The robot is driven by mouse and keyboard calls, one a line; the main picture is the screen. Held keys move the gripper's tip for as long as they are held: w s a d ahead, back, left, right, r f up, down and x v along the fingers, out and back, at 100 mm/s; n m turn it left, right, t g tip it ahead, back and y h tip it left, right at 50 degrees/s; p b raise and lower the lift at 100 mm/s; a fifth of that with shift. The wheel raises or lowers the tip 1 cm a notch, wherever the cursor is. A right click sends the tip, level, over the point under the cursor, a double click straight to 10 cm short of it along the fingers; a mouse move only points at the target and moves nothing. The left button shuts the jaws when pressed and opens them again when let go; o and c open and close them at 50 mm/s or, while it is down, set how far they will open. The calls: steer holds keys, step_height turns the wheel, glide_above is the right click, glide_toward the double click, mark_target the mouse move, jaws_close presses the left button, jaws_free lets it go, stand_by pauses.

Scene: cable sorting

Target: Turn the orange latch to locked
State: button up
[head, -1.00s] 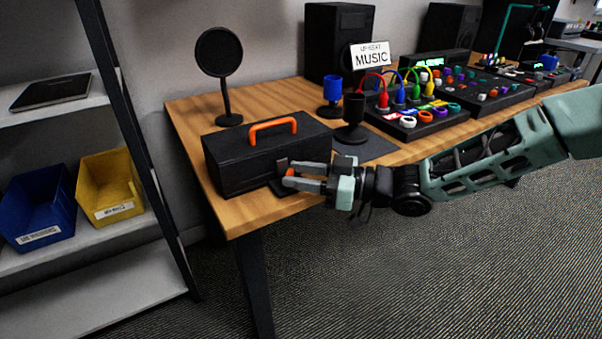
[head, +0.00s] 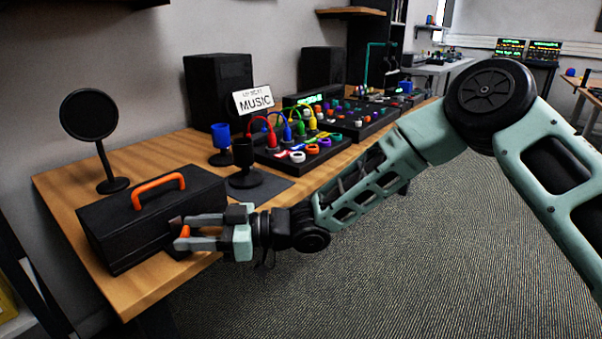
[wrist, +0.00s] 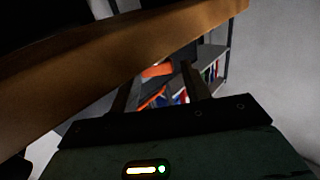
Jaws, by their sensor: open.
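A black toolbox (head: 120,232) with an orange handle (head: 158,190) stands on the near left of the wooden table. The small orange latch (head: 185,232) is at the toolbox's front, partly covered by my fingers. My gripper (head: 181,233) is open with its fingers on either side of the latch. I cannot tell whether they touch it. In the wrist view, an orange piece (wrist: 157,70) shows between the two fingers (wrist: 155,92). The latch's exact angle is too small and covered to read.
A round black disc on a stand (head: 90,115) is behind the toolbox. A black cup-like holder (head: 244,165), a blue one (head: 222,143) and a colourful cable panel (head: 300,150) are to the right. The table's front edge is just below my gripper.

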steer(key=shift+f+m+t+b, duration=0.1)
steer(key=shift+m+t+b, duration=1.15)
steer(key=shift+t, duration=0.75)
steer(key=shift+s+m+t+h, duration=0.25)
steer(key=shift+m+t, duration=0.15)
steer(key=shift+t, duration=0.2)
steer(key=shift+s+m+t+h, duration=0.1)
steer(key=shift+m+t+h, duration=0.2)
steer(key=shift+t, duration=0.3)
steer(key=m+t+h, duration=0.1)
steer(key=m+t, duration=0.1)
steer(key=t, duration=0.1)
steer(key=s+m+t+h, duration=0.1)
steer(key=m+t, duration=0.1)
steer(key=shift+a+h, duration=0.3)
steer(key=shift+h, duration=0.05)
steer(key=shift+s+d+m+t+h+p, duration=0.1)
steer(key=shift+d+m+t+h+p, duration=0.2)
steer(key=shift+t, duration=0.2)
steer(key=r+p+v, duration=0.1)
steer(key=p+v, duration=0.5)
steer(key=v, duration=0.8)
steer(key=shift+d, duration=0.2)
steer(key=shift+d+p, duration=0.1)
steer(key=shift+p, duration=0.45)
